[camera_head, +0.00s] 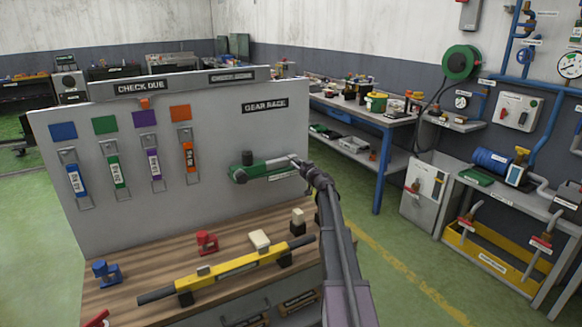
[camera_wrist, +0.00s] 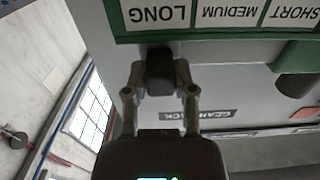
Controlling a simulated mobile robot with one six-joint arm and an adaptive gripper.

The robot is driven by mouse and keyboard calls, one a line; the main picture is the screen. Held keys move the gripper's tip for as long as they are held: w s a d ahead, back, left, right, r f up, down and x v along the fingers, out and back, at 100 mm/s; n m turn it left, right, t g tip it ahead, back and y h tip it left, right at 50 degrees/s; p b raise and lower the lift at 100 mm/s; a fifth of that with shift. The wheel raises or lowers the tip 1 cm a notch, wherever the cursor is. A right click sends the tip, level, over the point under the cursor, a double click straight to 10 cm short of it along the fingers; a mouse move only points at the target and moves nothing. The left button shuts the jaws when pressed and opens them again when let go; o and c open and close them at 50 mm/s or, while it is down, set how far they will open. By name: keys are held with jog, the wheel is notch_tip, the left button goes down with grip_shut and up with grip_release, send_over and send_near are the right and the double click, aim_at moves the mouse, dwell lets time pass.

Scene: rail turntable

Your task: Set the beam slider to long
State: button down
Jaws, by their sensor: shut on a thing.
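The beam slider is a green-edged unit (camera_head: 262,172) on the upright grey panel, under a GEAR RACK sign. Its label plate (camera_wrist: 205,14) shows upside down in the wrist view and reads SHORT, MEDIUM and LONG. My gripper (camera_wrist: 160,80) is shut on a dark slider handle (camera_wrist: 159,62), which stands beside the LONG label. In the head view my gripper (camera_head: 302,164) is at the right end of the unit and hides the handle there. A dark round knob (camera_head: 247,158) sits at the left end; it also shows in the wrist view (camera_wrist: 296,86).
Coloured tags hang on the panel (camera_head: 225,120) at left. A wooden bench below holds a yellow beam (camera_head: 232,265), a red block (camera_head: 207,242) and a blue block (camera_head: 105,272). A blue-legged worktable (camera_head: 375,118) stands behind, right; green floor is free between.

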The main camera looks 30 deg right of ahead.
jog(key=shift+w+d, duration=0.1)
jog(key=shift+d, duration=0.15)
jog(key=shift+c, duration=2.2)
grip_release()
jog(key=shift+s, duration=0.2)
jog(key=shift+s+a, duration=0.1)
jog(key=shift+s, duration=0.1)
jog(key=s, duration=1.1)
jog(key=shift+s+d, duration=0.15)
jog(key=shift+d, duration=0.1)
